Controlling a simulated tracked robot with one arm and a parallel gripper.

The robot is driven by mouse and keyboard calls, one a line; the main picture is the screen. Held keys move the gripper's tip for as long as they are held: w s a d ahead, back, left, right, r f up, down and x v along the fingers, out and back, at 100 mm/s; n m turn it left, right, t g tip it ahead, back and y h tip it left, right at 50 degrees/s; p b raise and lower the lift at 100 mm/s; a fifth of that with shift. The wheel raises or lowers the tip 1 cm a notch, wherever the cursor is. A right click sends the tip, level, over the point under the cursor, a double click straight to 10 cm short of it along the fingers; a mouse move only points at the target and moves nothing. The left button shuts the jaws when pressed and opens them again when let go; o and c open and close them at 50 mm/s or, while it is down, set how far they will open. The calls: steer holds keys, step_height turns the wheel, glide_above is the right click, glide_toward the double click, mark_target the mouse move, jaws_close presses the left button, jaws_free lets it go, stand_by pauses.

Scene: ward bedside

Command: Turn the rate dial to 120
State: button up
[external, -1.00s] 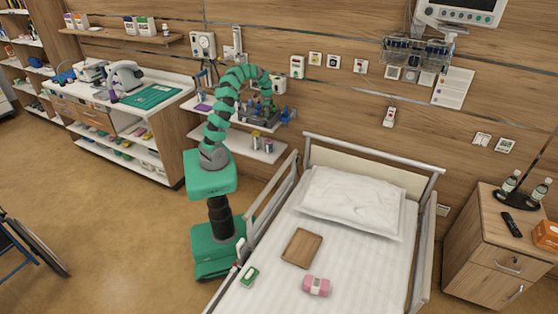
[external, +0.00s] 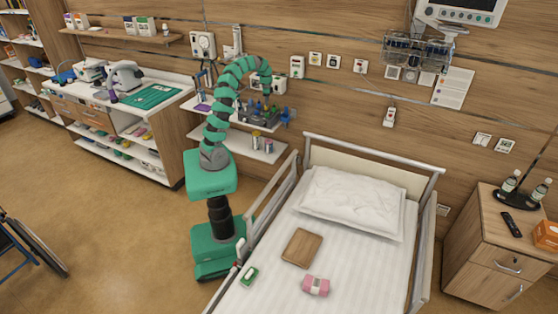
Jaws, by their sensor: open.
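My gripper (external: 267,98) is at the end of my green and black arm, pointing down over the wall shelf left of the bed. It is open, with nothing visible between its fingers. Just below it stands a dark grey device (external: 259,118) with blue parts, on the upper shelf. I cannot tell whether the fingers touch it. No rate dial or number can be made out at this size. A white wall unit with a round face (external: 203,44) hangs left of my arm, and a white box (external: 297,67) hangs to its right.
The shelf (external: 225,109) also holds a purple item. Containers (external: 256,140) stand on the lower shelf. The bed (external: 340,255), with its raised rail, stands right of my base. A counter (external: 135,90) is at the left. The floor at lower left is mostly clear.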

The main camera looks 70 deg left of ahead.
step_height(320, 180, up, 5)
steer(key=shift+f, duration=0.1)
stand_by(0.5)
